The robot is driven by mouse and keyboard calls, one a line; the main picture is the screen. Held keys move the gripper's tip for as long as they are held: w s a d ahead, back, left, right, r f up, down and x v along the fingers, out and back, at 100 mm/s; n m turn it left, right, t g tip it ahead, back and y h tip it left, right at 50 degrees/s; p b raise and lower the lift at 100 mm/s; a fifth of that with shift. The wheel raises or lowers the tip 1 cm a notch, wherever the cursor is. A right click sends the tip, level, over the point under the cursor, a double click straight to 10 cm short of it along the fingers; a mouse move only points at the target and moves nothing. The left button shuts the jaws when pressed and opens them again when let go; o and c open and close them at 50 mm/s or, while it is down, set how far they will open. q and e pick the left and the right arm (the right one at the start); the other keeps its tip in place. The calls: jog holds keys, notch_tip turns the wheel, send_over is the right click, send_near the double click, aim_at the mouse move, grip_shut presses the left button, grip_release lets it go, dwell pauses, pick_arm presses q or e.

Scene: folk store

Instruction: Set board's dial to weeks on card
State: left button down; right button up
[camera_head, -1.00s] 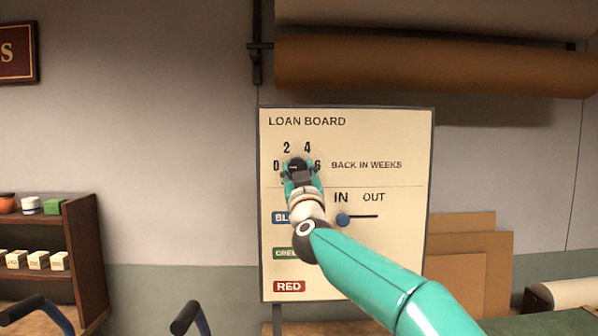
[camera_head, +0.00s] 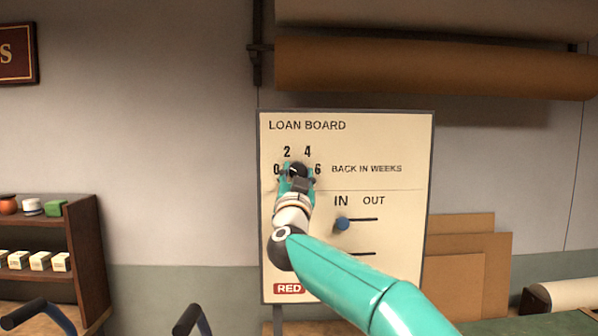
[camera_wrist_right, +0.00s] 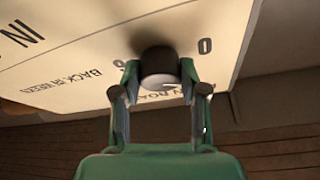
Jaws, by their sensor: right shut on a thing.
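The loan board (camera_head: 385,140) stands upright ahead, with 0, 2, 4 and 6 around a dark dial (camera_head: 298,170) and "BACK IN WEEKS" beside it. My right gripper (camera_head: 296,178) is shut on the dial. The right wrist view shows the dial's round knob (camera_wrist_right: 158,62) between the two green fingers (camera_wrist_right: 159,78). A small pale mark shows on the dial's left side in the head view, seemingly towards 0 or 2; its exact setting is unclear. My arm hides the blue and green labels. I cannot make out a card. My left gripper is out of view.
A blue slider knob (camera_head: 342,224) sits under IN on the board, near my right wrist. The red label (camera_head: 288,288) is low on the board. A shelf (camera_head: 85,240) with small boxes stands left, cardboard sheets (camera_head: 470,250) lean right, and a brown roll (camera_head: 430,68) hangs above.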

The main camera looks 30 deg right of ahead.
jog(key=shift+w+a+f+m+g+h+p, duration=0.1)
jog(key=shift+m+g+h+p, duration=0.45)
jog(key=shift+m, duration=1)
jog(key=shift+r+m+g+h+p, duration=0.1)
jog(key=shift+m+g+h+p, duration=0.15)
jog(key=shift+m+g+p, duration=0.9)
jog(key=shift+w+a+f+m+g+h+p, duration=0.1)
jog(key=shift+m+g+h, duration=0.25)
jog(key=shift+m, duration=1.65)
jog(key=shift+d, duration=0.1)
jog(key=shift+f, duration=0.1)
jog(key=o, duration=0.8)
jog(key=shift+s, duration=0.1)
jog(key=o, duration=0.3)
jog(key=shift+s+r, duration=0.1)
jog(key=shift+r, duration=0.1)
jog(key=shift+o, duration=0.2)
